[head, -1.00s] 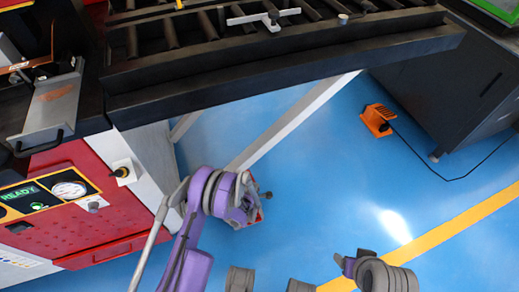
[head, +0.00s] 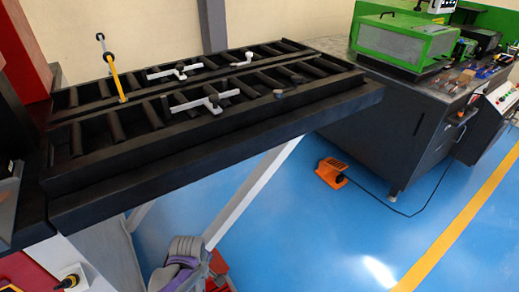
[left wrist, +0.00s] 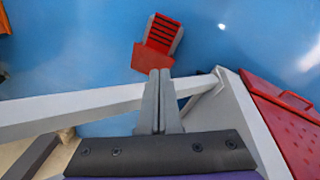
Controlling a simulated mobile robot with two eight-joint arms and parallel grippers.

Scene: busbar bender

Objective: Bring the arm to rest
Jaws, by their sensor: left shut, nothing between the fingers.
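My left gripper (left wrist: 160,76) shows in the left wrist view with its two grey fingers pressed together and nothing between them. It is over the blue floor, and its tips overlap a red floor pedal (left wrist: 160,42) in the picture; I cannot tell the height between them. In the head view, purple and grey links of my left arm show at the bottom, left of centre, and the fingers cannot be made out there. My right gripper is in neither view.
A black roller table (head: 250,133) with white stops stands left of centre on slanted white legs (head: 255,190). The red machine (head: 20,275) is at the lower left. A grey bench (head: 385,140) with a green machine and an orange pedal (head: 329,174) are to the right. Blue floor lies open between.

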